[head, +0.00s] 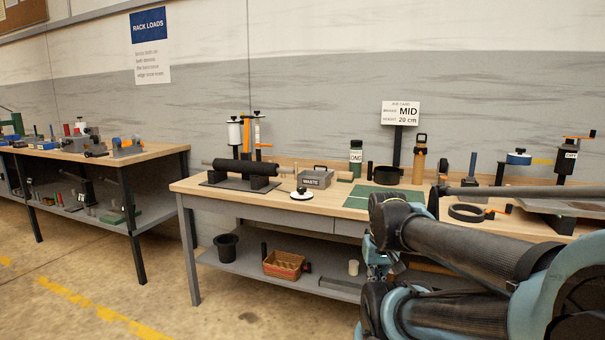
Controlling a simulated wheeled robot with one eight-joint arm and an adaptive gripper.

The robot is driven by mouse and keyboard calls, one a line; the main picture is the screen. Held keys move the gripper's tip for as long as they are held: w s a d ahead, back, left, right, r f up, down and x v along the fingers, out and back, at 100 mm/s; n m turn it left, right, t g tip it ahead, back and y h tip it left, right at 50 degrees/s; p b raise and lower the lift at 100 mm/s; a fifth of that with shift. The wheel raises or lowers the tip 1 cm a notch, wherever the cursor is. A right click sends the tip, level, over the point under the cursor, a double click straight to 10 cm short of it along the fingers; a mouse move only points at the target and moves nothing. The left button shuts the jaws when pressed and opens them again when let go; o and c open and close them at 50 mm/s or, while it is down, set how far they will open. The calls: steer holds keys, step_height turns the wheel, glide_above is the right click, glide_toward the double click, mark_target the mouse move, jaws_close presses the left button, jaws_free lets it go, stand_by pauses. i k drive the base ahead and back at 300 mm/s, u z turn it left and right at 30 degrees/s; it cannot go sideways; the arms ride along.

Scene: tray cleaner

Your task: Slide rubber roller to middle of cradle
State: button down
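The rubber roller (246,167) is a dark cylinder with a thin shaft showing at its ends. It lies level across the cradle (261,184), a dark base plate with two block supports, at the left end of the near workbench. The roller's exact offset along the cradle is hard to tell at this size. My arm fills the lower right. What looks like my gripper (378,267) is partly hidden behind the arm links, in front of the bench and well right of the roller. Its fingers cannot be made out, and nothing is seen touching the roller.
A grey WASTE box (317,179) and a white disc (302,195) sit right of the cradle. Upright holders (247,135) stand behind it. A green mat (372,198) lies mid-bench. A sign (400,113) reads MID, 20 cm. Floor is open in front of the bench.

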mark_target(271, 169)
steer(key=u, duration=0.05)
steer(key=i, duration=1)
steer(key=z, duration=0.05)
